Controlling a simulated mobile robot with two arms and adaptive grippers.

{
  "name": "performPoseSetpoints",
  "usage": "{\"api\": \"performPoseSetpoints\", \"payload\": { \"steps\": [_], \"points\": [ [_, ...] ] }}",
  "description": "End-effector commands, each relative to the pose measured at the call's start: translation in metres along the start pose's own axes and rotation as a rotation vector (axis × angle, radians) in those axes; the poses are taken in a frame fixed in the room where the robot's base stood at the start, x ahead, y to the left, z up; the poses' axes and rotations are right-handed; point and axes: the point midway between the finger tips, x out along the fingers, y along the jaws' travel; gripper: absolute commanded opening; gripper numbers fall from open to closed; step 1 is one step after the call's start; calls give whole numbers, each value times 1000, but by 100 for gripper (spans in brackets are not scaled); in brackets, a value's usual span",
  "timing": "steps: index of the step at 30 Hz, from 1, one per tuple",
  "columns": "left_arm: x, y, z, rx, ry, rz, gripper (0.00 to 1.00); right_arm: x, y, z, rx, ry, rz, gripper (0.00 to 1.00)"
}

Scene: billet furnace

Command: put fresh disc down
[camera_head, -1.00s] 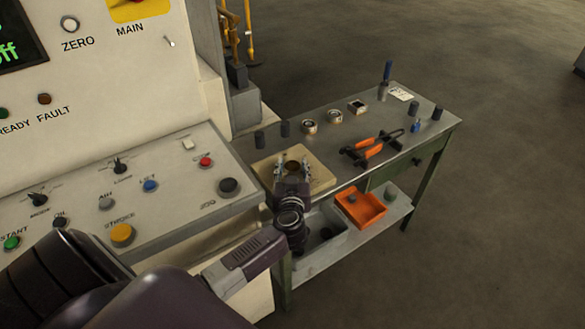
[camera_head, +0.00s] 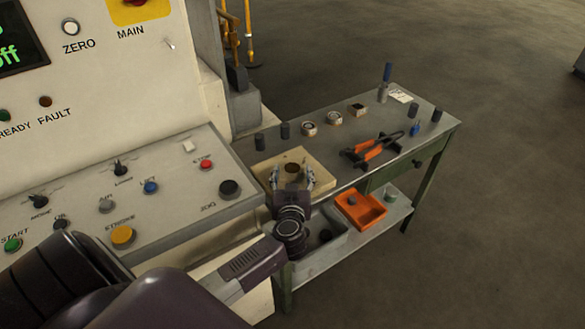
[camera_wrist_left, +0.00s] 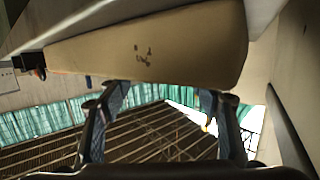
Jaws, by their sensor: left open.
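A dark brown round disc (camera_head: 292,168) lies flat on the pale wooden board (camera_head: 322,177) at the near left end of the bench. My left gripper (camera_head: 292,180) is open at the board's near edge, its fingers apart on either side and a little nearer than the disc. The fingers do not appear to touch the disc. In the left wrist view, my open left gripper (camera_wrist_left: 165,95) has nothing between its fingers. The board's edge (camera_wrist_left: 150,45) with small dark marks fills the top there, and the disc cannot be made out. My right gripper is not in view.
The bench (camera_head: 408,150) also holds orange-handled tongs (camera_head: 372,148), small rings (camera_head: 309,129), dark cylinders (camera_head: 285,130) and a blue-handled tool (camera_head: 386,75). An orange bin (camera_head: 372,213) stands on the lower shelf. The control panel (camera_head: 175,207) stands close on the left.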

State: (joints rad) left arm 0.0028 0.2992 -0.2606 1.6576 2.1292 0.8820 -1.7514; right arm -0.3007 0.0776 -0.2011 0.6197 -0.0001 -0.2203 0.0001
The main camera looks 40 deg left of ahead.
Motion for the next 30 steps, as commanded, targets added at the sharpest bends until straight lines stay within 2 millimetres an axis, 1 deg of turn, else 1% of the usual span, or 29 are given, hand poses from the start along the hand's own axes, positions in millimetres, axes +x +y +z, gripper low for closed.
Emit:
{"api": "performPoseSetpoints", "payload": {
  "steps": [1, 6, 9, 12, 15, 18, 25, 28, 30],
  "points": [
    [-13, 0, 1, 0, -3, 2, 59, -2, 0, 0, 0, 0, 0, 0],
    [-51, 0, 0, 0, -2, 2, 59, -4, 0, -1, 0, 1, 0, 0],
    [-70, 0, 1, 0, -3, 2, 59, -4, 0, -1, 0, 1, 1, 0],
    [-84, 0, 0, 0, -1, 0, 59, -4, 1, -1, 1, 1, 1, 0],
    [-92, 0, 0, 1, -1, 0, 59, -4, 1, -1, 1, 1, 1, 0],
    [-97, 0, 0, 1, 1, 0, 59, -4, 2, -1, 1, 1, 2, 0],
    [-97, 1, -2, -2, 7, 2, 59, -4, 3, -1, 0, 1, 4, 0],
    [-98, 5, -12, -20, 49, 21, 59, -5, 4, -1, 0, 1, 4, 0],
    [-100, 13, -27, -46, 110, 53, 59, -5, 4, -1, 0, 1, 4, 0]
  ]
}}
